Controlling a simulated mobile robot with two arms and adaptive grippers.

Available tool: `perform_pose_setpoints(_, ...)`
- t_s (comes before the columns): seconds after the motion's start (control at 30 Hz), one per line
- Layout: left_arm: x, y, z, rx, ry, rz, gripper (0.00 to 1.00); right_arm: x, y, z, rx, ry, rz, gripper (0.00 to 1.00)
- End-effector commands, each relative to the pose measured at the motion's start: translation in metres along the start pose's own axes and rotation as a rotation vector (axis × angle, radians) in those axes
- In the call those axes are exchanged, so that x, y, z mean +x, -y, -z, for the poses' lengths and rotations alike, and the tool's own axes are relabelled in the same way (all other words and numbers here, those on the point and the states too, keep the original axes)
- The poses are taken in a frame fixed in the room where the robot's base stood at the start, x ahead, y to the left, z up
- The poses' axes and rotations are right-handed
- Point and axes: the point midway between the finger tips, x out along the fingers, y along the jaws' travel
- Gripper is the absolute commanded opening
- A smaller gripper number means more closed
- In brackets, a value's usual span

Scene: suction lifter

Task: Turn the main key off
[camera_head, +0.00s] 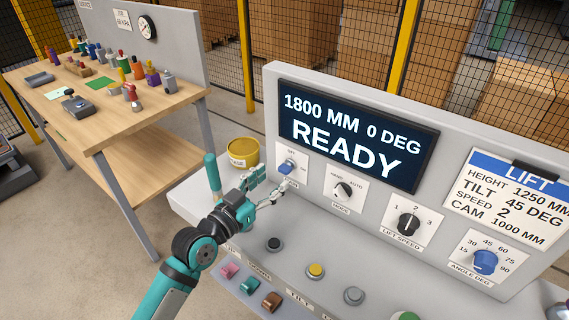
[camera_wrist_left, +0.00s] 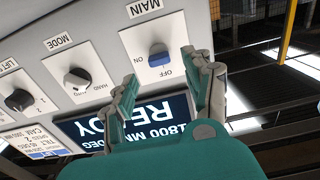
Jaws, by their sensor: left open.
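The main key is a small blue knob (camera_head: 287,167) on a white plate with OFF at its upper left and ON at its right, on the upright console panel. In the left wrist view the blue knob (camera_wrist_left: 158,55) shows close ahead of the fingertips; I cannot tell surely which mark it points to. My left gripper (camera_head: 275,188) is open just below and in front of the plate. In the left wrist view its two fingers (camera_wrist_left: 160,70) are spread apart with nothing between them, and contact with the knob is not visible. My right gripper is out of view.
The screen (camera_head: 355,135) reads 1800 MM, 0 DEG, READY. Mode (camera_head: 343,191), lift speed (camera_head: 409,223) and angle (camera_head: 485,262) knobs sit to the right. Push buttons (camera_head: 316,270) lie on the sloping deck below. A teal upright handle (camera_head: 212,172) stands left of my gripper.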

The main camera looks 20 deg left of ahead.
Motion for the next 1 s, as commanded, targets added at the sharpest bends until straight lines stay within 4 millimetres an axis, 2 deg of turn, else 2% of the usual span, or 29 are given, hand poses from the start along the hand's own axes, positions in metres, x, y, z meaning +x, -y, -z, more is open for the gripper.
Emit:
perform_pose_setpoints(0.1, 0.025, 0.0, 0.002, -0.002, -0.001, 0.0, 0.52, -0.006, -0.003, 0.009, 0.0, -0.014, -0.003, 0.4)
perform_pose_setpoints(0.3, 0.051, 0.0, 0.001, -0.001, -0.001, 0.0, 0.52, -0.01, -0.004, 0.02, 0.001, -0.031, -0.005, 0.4)
perform_pose_setpoints(0.47, 0.059, 0.0, 0.0, -0.001, 0.0, 0.0, 0.52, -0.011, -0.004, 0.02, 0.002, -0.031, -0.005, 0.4)
perform_pose_setpoints(0.73, 0.06, 0.0, 0.0, 0.0, 0.0, 0.0, 0.52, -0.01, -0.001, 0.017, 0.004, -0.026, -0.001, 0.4)
perform_pose_setpoints(1.0, 0.059, 0.0, 0.0, 0.0, 0.0, 0.0, 0.17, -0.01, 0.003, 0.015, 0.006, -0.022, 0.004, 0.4)
